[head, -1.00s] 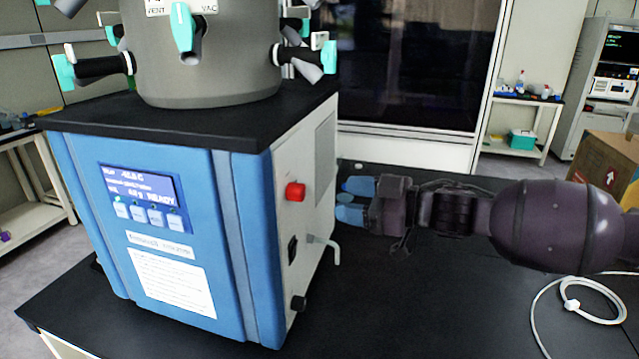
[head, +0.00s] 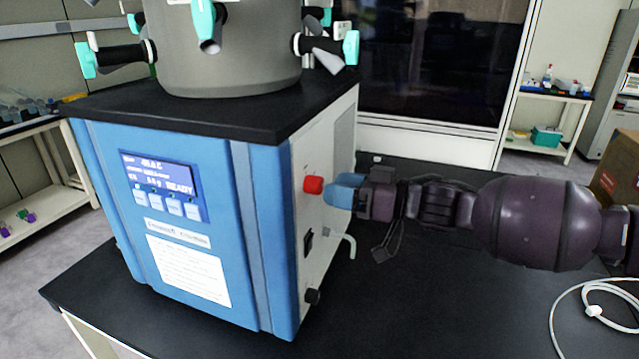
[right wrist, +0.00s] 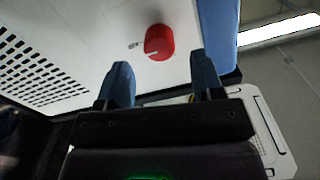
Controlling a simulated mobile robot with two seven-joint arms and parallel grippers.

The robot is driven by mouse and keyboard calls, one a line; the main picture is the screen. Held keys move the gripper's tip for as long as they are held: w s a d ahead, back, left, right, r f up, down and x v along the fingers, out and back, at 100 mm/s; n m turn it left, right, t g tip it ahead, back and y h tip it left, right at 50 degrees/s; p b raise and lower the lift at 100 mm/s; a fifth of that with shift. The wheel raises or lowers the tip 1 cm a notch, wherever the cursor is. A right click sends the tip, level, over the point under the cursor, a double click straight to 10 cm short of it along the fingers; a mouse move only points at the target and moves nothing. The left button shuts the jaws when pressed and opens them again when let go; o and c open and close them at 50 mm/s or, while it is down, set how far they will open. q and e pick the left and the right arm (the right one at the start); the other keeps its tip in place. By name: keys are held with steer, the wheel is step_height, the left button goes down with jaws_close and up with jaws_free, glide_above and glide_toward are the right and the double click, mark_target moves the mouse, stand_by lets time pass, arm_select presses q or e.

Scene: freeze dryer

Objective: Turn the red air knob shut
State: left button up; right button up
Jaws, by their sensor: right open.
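The red air knob (head: 313,185) sits on the white side panel of the blue freeze dryer (head: 190,225). My right gripper (head: 340,190) is just right of the knob in the head view, with its blue fingertips pointing at the panel. In the right wrist view the knob (right wrist: 159,42) lies ahead of and between the two open fingers (right wrist: 160,80), with a gap to them. A pale line marks the knob's face. The right gripper is open and empty. My left gripper is not in view.
A coiled white tube (head: 595,312) lies on the black bench top (head: 440,310).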

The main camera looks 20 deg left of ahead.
mark_target(322, 185)
steer(key=shift+w+a, duration=0.1)
steer(key=shift+a, duration=2.05)
steer(key=c, duration=0.9)
